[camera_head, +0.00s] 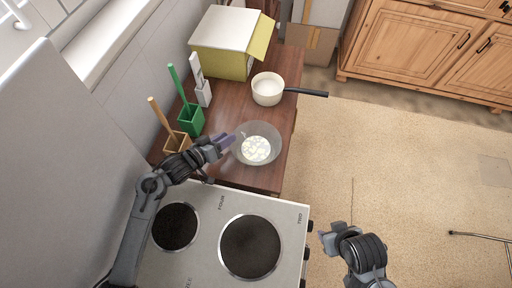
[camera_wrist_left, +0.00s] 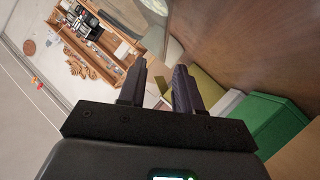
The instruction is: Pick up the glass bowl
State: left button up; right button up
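The glass bowl (camera_head: 273,135) is clear and round, with pale pieces inside. It stands upright on the brown wooden counter, just beyond the stove. My left gripper (camera_head: 228,142) is at the bowl's left rim; I cannot tell whether it touches. In the left wrist view, the left gripper (camera_wrist_left: 160,82) has its two fingers apart with nothing clearly held between them. The bowl is hard to make out in that view. My right gripper (camera_head: 326,238) is over the floor right of the stove, away from the bowl; its finger opening is unclear.
A white pan (camera_head: 267,89) with a dark handle stands behind the bowl. A green holder (camera_head: 190,120), a wooden holder (camera_head: 177,142) and a white holder (camera_head: 204,94) line the left side. A yellow-green box (camera_head: 222,62) is at the back. The stove (camera_head: 205,258) is in front.

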pick_arm(q)
jog(key=b+x, duration=0.1)
jog(key=x, duration=0.4)
jog(key=shift+w+d+f, duration=0.1)
jog(key=shift+w+d, duration=0.1)
grip_shut()
